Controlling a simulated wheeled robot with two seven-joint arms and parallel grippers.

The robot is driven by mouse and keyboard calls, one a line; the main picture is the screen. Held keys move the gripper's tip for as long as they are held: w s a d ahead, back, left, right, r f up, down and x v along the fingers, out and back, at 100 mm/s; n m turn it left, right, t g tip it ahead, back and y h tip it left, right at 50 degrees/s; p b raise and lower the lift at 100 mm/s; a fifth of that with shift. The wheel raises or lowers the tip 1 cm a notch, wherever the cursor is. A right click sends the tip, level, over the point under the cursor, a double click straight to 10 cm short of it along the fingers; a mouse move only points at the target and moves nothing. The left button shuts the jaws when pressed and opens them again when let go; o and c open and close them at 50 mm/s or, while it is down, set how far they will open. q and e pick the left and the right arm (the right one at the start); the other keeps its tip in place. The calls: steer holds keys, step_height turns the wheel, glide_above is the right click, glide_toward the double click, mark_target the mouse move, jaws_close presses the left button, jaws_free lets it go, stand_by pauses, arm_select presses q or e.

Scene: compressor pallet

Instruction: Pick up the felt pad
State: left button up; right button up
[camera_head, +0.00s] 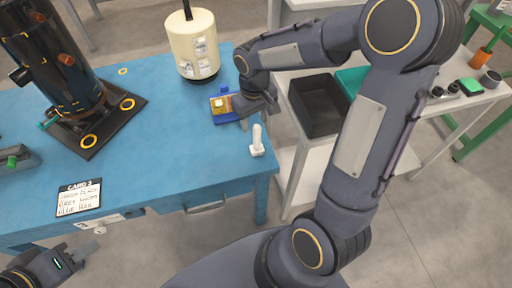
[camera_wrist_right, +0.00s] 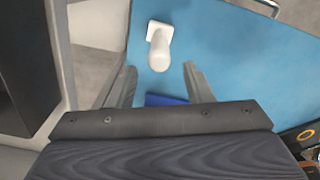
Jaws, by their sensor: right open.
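My right gripper (camera_head: 248,108) is low over the right end of the blue table, beside a small blue tray (camera_head: 217,118) with a yellow-brown piece (camera_head: 220,106) on it. I cannot tell whether that piece is the felt pad; no other thing clearly shows as one. In the right wrist view the fingers (camera_wrist_right: 158,88) are spread, with nothing held. A strip of the blue tray (camera_wrist_right: 165,100) shows between them, mostly hidden by the gripper body. My left gripper (camera_head: 62,262) is at the lower left, off the table's front; its jaws are unclear.
A white post (camera_head: 257,142) stands near the table's right edge; the wrist view shows it (camera_wrist_right: 160,45) just beyond the fingers. A cream cylinder (camera_head: 194,45) stands behind. A dark compressor (camera_head: 52,60) is at left. A black bin (camera_head: 318,105) is right of the table.

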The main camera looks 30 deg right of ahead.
mark_target(257, 134)
steer(key=f, duration=0.2)
steer(key=s+f, duration=0.1)
steer(key=f, duration=0.1)
steer(key=shift+f, duration=0.95)
jaws_close()
steer(key=shift+r, duration=0.1)
